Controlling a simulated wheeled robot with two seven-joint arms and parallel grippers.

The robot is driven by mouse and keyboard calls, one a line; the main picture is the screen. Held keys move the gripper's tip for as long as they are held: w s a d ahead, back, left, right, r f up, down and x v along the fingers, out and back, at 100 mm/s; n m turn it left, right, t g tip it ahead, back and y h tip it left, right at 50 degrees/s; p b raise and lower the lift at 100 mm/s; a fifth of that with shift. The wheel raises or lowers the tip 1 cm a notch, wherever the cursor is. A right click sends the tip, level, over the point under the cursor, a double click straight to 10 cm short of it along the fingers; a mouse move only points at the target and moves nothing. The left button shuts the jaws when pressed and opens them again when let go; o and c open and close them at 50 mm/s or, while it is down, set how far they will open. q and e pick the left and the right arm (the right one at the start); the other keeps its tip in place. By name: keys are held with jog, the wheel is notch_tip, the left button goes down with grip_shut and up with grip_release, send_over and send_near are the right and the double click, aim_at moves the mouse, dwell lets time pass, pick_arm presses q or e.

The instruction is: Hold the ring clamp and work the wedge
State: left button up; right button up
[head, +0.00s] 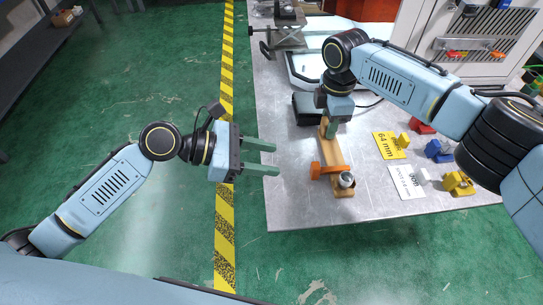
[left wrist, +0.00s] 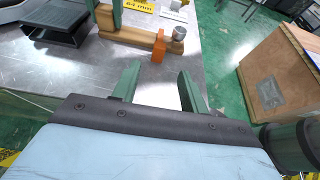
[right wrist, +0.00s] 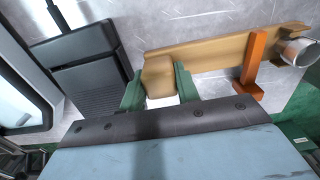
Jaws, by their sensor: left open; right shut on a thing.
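The wooden ring clamp (head: 326,153) lies along the metal table near its left edge. An orange piece (head: 329,170) crosses it near its near end, and a silver ring (head: 346,180) sits at that end. The clamp also shows in the left wrist view (left wrist: 128,34) and the right wrist view (right wrist: 212,52). My right gripper (head: 331,130) is shut on the clamp's far end, with its fingers (right wrist: 158,86) on both sides of the wooden block. My left gripper (head: 276,159) is open and empty, left of the orange piece and apart from it.
A yellow "64 mm" card (head: 389,146), a white card (head: 406,186), and red, blue (head: 438,151) and yellow (head: 459,183) blocks lie right of the clamp. A dark box (head: 305,109) stands behind it. A striped floor line (head: 225,210) runs left of the table.

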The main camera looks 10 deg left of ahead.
aim_at(312, 166)
pick_arm(q)
jog(key=x, duration=1)
jog(key=shift+d+f, duration=0.1)
jog(key=shift+d, duration=0.1)
jog(key=shift+c, duration=0.4)
grip_shut()
